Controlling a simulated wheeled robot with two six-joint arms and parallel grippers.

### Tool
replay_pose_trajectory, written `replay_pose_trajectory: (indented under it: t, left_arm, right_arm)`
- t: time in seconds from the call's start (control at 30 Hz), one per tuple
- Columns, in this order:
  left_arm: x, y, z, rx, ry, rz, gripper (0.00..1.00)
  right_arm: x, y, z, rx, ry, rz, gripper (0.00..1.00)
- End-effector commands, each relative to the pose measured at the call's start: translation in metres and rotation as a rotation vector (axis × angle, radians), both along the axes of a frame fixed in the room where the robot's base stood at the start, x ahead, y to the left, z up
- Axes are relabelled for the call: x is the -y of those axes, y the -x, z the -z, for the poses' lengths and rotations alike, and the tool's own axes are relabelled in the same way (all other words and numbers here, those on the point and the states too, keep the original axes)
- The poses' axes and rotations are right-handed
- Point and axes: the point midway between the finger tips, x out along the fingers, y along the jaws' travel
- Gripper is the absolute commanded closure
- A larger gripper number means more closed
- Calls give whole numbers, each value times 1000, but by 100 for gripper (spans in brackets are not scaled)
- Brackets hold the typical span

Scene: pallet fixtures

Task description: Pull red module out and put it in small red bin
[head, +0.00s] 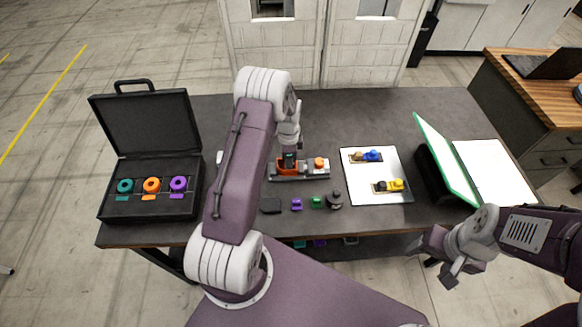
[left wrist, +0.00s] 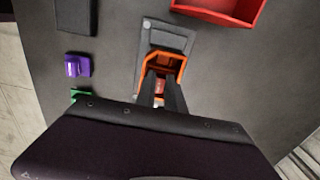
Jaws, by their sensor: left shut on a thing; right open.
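My left gripper (head: 289,155) reaches down to the grey fixture (head: 300,175) on the table. In the left wrist view its fingers (left wrist: 161,88) are shut on the red module (left wrist: 160,86), of which only a small part shows between them. The module is at an orange holder (left wrist: 178,62) on the fixture; I cannot tell whether it is still seated. The small red bin (left wrist: 222,16) shows at the top right of the left wrist view; I cannot make it out in the head view. My right gripper (head: 447,262) is open and empty at the table's front right.
A black block (head: 271,205), purple piece (head: 296,204), green piece (head: 316,202) and dark round part (head: 334,200) lie in front of the fixture. An open black case (head: 150,125) stands left.

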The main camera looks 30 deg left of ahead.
Motion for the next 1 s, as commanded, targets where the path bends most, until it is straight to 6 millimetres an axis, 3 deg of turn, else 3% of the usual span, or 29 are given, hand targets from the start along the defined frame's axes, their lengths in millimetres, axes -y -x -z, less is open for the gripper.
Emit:
replay_pose_trajectory:
  t: [0.27,1.0]
  left_arm:
    - [0,0,-6,0,0,0,100]
    - [0,0,-61,0,0,0,100]
  right_arm:
    - [0,0,-5,0,0,0,30]
    - [0,0,-46,0,0,0,30]
